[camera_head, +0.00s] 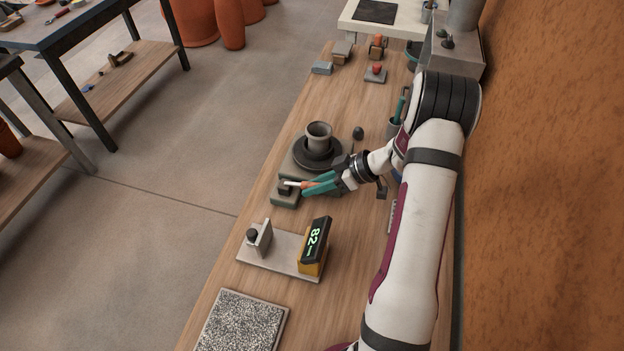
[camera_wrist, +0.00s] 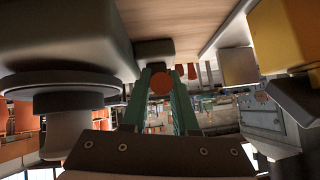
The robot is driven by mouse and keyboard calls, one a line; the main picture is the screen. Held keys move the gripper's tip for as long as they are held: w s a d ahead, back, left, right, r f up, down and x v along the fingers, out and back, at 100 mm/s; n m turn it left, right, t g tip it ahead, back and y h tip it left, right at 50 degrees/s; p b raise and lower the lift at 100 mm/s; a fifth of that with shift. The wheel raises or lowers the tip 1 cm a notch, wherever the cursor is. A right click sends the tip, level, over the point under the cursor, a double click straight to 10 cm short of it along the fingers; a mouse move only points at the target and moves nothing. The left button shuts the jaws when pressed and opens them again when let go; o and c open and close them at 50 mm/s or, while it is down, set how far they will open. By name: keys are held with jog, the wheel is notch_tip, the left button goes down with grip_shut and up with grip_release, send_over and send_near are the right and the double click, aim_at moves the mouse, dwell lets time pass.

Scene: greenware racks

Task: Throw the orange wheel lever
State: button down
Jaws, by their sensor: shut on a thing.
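My gripper (camera_head: 306,186) is at the small grey-green lever box (camera_head: 286,198) beside the potter's wheel. Its teal fingers are shut on the orange lever. In the wrist view the round orange end of the lever (camera_wrist: 161,84) shows between the two fingers (camera_wrist: 163,95). In the head view the fingers hide most of the lever, and a pale rod shows at their tips above the box. The wheel (camera_head: 318,160) is dark and round with a grey clay pot (camera_head: 319,136) standing on it; the lever box is at its near side.
A yellow unit with a green "82" display (camera_head: 314,246) stands on a pale plate nearer the camera. A speckled slab (camera_head: 241,322) lies in front of it. Another small block with a red knob (camera_head: 376,72) is at the far end. An orange-brown wall (camera_head: 550,180) bounds the right.

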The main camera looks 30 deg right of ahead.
jog(key=shift+f+t+y, duration=0.7)
jog(key=shift+f+y, duration=0.1)
jog(key=c, duration=0.7)
grip_release()
jog(key=shift+s+d, duration=0.1)
jog(key=v, duration=1.2)
jog(key=shift+f, duration=0.15)
